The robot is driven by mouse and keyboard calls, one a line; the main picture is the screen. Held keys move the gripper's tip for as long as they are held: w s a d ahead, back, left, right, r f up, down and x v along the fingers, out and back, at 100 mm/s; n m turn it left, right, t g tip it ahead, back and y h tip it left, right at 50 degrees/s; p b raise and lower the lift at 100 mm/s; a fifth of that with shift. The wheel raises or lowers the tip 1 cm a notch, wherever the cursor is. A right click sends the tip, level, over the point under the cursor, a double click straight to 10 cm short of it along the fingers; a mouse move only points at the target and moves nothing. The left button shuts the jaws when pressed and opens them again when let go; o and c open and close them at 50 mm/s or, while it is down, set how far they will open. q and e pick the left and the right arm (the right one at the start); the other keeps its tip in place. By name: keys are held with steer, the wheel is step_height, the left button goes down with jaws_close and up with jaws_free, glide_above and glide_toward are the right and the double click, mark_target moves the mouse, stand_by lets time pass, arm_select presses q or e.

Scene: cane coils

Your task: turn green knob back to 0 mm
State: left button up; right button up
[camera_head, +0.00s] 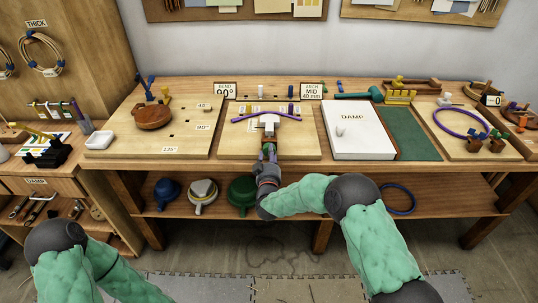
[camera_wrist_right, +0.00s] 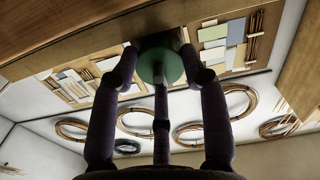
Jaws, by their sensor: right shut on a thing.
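The green knob (camera_wrist_right: 160,66) fills the space between the fingers of my right gripper (camera_wrist_right: 162,60) in the right wrist view. The fingers are shut around it. In the head view my right gripper (camera_head: 268,154) is at the front edge of the middle board, below a grey and white fixture (camera_head: 269,124), and hides most of the knob. I cannot read any scale at the knob.
A sign (camera_head: 312,91) reading "ARCH MID 40 mm" stands behind the board. A white box (camera_head: 357,131) marked "DAMP" is to the right. Funnel-like vessels (camera_head: 203,193) sit on the lower shelf.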

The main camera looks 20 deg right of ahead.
steer(key=shift+s+f, duration=0.15)
steer(key=shift+f, duration=0.2)
steer(key=o, duration=1.1)
steer(key=shift+o, duration=0.3)
steer(key=shift+r, duration=0.15)
steer(key=v, duration=1.2)
